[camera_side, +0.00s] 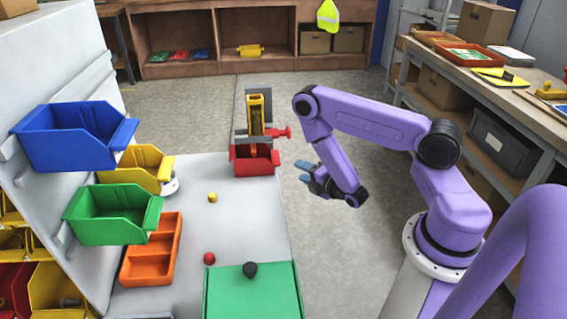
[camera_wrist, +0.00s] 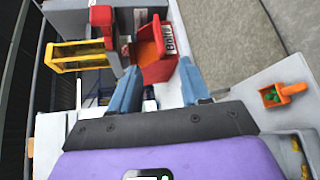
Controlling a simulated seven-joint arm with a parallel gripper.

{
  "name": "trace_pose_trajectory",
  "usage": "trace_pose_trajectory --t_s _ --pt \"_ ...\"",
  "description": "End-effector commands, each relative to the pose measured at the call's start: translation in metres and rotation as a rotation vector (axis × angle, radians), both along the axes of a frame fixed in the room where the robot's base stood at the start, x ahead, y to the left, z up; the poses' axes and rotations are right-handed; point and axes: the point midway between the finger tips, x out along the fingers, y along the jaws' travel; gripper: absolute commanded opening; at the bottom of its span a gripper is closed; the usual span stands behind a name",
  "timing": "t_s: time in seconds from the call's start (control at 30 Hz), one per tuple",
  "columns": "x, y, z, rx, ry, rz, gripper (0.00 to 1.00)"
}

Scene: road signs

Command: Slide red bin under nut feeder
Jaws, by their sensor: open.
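The red bin (camera_side: 253,160) stands upright near the far right end of the light table, just below and in front of the nut feeder (camera_side: 257,110). I cannot tell how much of it is under the feeder. The feeder has a yellow frame, a grey back and a red handle. In the wrist view the red bin (camera_wrist: 157,72) shows a white label, and the feeder's yellow frame (camera_wrist: 75,57) is left of it. My gripper (camera_side: 304,172) is open and empty, right of the bin and apart from it. In the wrist view my gripper (camera_wrist: 156,75) has its blue fingers pointing towards the bin.
A yellow piece (camera_side: 212,197) and a red piece (camera_side: 209,258) lie on the table. A green board (camera_side: 252,295) with a dark knob is at the near end. Blue (camera_side: 70,150), yellow and green bins line the left. An orange tray (camera_side: 150,262) lies beside them.

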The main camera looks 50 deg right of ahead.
Motion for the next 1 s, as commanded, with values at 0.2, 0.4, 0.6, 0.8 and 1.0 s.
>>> trace_pose_trajectory --t_s 0.2,0.4,0.6,0.8,1.0 --pt "0.027 -0.007 -0.005 -0.001 -0.006 -0.002 0.46" --pt "0.059 -0.013 -0.012 -0.001 -0.005 0.0 0.46" --pt "0.085 -0.019 -0.019 -0.001 -0.003 0.001 0.46" --pt "0.098 -0.022 -0.022 -0.002 -0.001 0.001 0.46" --pt "0.1 -0.023 -0.022 -0.001 0.002 0.001 0.46"
